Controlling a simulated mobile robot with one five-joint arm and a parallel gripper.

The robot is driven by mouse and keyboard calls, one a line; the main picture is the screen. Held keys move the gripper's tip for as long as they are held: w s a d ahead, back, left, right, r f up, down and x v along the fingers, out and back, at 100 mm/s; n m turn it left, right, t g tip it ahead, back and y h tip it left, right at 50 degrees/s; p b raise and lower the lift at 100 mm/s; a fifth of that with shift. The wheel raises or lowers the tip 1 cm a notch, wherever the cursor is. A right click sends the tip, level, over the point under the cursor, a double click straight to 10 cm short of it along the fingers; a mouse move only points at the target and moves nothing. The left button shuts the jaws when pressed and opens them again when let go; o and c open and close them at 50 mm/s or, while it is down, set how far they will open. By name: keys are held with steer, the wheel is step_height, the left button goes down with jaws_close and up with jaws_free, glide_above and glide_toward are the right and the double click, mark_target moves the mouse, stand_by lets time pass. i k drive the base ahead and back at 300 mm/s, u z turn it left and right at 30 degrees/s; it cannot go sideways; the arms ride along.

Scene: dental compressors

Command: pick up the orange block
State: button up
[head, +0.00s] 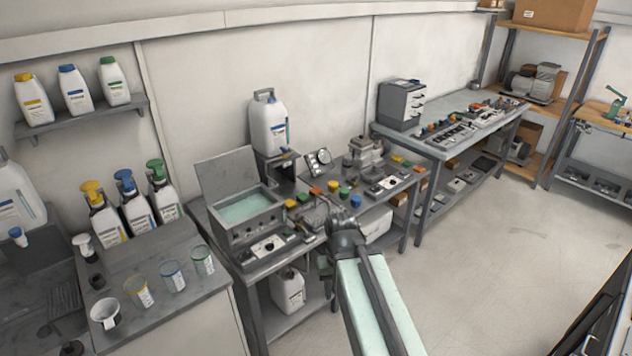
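A small orange block-like item (316,191) lies among several small coloured pieces on the middle workbench (228,237). It is too small to make out its exact shape. My gripper (328,208) is over the front part of this bench, at the far end of my arm. It appears close in front of the orange item, but I cannot tell the height or gap between them. The fingers are small and blend into the dark grey parts behind, so their opening is unclear.
An open grey bath (240,212) stands left of the coloured pieces. Yellow (344,192), red (333,186) and blue (355,201) pieces sit close by. A white jug (268,124) stands behind.

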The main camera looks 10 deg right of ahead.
mark_target(315, 191)
steer(key=z, duration=1.05)
steer(key=i, duration=2.15)
steer(key=z, duration=0.35)
steer(key=i, duration=2.4)
steer(key=u, duration=3.7)
